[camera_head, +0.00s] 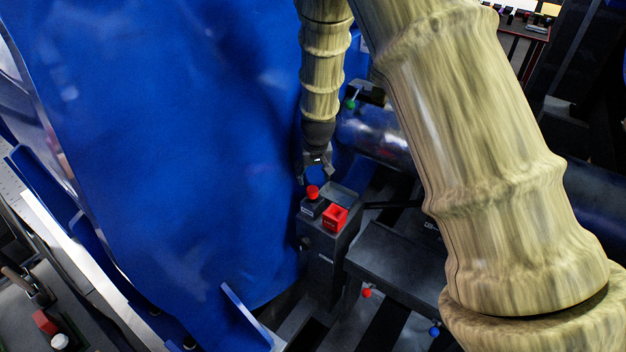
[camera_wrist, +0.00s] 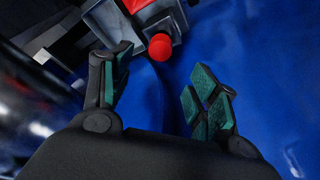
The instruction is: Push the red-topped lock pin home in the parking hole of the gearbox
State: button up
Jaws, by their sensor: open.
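The red-topped lock pin (camera_head: 312,192) stands on top of the dark gearbox (camera_head: 322,262), close to the blue casing. Its round red top also shows in the wrist view (camera_wrist: 160,46), just beyond my fingertips and between them. My gripper (camera_head: 313,172) hangs from above, a little behind and above the pin. In the wrist view my gripper (camera_wrist: 165,85) has its green-padded fingers spread wide, with nothing between them. How deep the pin sits in its hole cannot be told.
A red square block (camera_head: 335,217) sits on the gearbox beside the pin. The large blue casing (camera_head: 200,150) rises close on the left. A dark shelf (camera_head: 400,265) with a red knob (camera_head: 367,293) and a blue knob (camera_head: 434,331) lies to the right.

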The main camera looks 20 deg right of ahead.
jog(key=shift+v, duration=1.05)
jog(key=s+a+p, duration=0.2)
jog(key=s+a, duration=0.5)
jog(key=a, duration=0.2)
jog(key=shift+s+a, duration=0.2)
jog(key=shift+a, duration=0.05)
dwell(0.4)
jog(key=s+d+f+g+b, duration=0.1)
jog(key=s+d+f, duration=0.4)
jog(key=s+f, duration=0.55)
jog(key=s+d+f+b, duration=0.1)
jog(key=s+f, duration=0.5)
jog(key=s, duration=0.3)
jog(key=s+d+f+g+b, duration=0.1)
jog(key=s+d+f, duration=0.1)
jog(key=s+f, duration=0.4)
jog(key=s+d+f+n+g+b, duration=0.1)
jog(key=s+f, duration=0.5)
jog(key=s, duration=0.6)
jog(key=shift+s+d+b, duration=0.15)
jog(key=shift+d+b, duration=0.15)
jog(key=shift+d, duration=0.15)
